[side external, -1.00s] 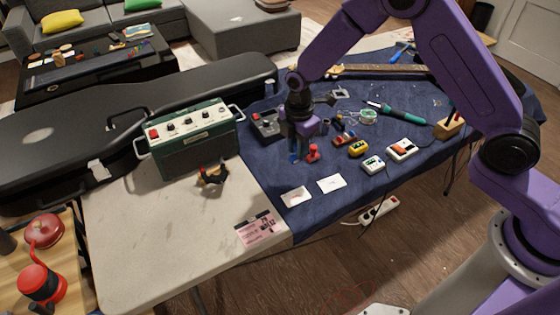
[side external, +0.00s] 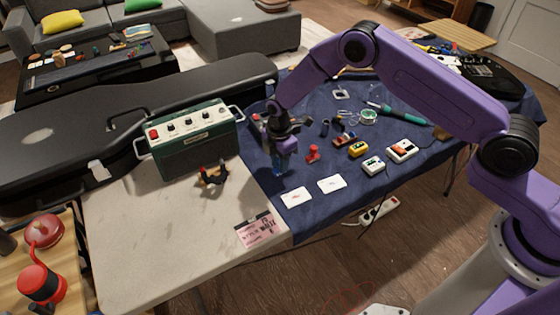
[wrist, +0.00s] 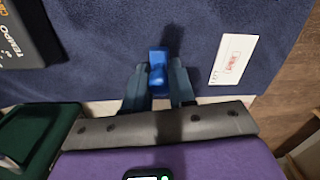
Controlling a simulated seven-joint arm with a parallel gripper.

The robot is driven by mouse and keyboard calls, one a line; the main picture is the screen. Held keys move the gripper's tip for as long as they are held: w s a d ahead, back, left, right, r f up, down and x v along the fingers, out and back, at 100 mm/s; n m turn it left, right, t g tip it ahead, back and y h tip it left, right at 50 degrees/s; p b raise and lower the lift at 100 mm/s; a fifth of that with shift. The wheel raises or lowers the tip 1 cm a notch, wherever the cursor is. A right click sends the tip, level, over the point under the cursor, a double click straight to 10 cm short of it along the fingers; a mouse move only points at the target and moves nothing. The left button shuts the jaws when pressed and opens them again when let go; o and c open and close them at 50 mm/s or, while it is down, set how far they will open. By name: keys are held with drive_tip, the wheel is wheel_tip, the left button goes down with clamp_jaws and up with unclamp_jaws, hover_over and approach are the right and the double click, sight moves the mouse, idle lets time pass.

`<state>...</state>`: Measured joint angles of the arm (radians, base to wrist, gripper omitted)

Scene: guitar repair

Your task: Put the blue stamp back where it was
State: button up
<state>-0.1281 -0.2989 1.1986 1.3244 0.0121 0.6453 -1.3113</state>
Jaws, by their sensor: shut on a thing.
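My gripper (side external: 281,168) is shut on the blue stamp (wrist: 157,72), which stands out between the two fingers in the wrist view. In the side view the stamp is mostly hidden by the fingers, low over the blue cloth near its left edge. I cannot tell whether it touches the cloth. A red stamp (side external: 313,153) stands upright on the cloth just right of my gripper. A white card with a red print (side external: 296,197) lies in front of it, and also shows right of the stamp in the wrist view (wrist: 234,58).
A second white card (side external: 332,184) lies beside the first. A dark pedal (wrist: 25,35) is at the left in the wrist view. The green amplifier (side external: 195,140) stands left of my gripper. Yellow (side external: 358,149) and white (side external: 373,165) small devices lie to the right.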

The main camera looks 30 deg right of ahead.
drive_tip(key=shift+f, duration=0.15)
drive_tip(key=o, duration=0.8)
drive_tip(key=shift+o, duration=0.2)
wheel_tip(320, 180, up, 12)
drive_tip(key=shift+w, duration=0.15)
drive_tip(key=shift+r, duration=0.2)
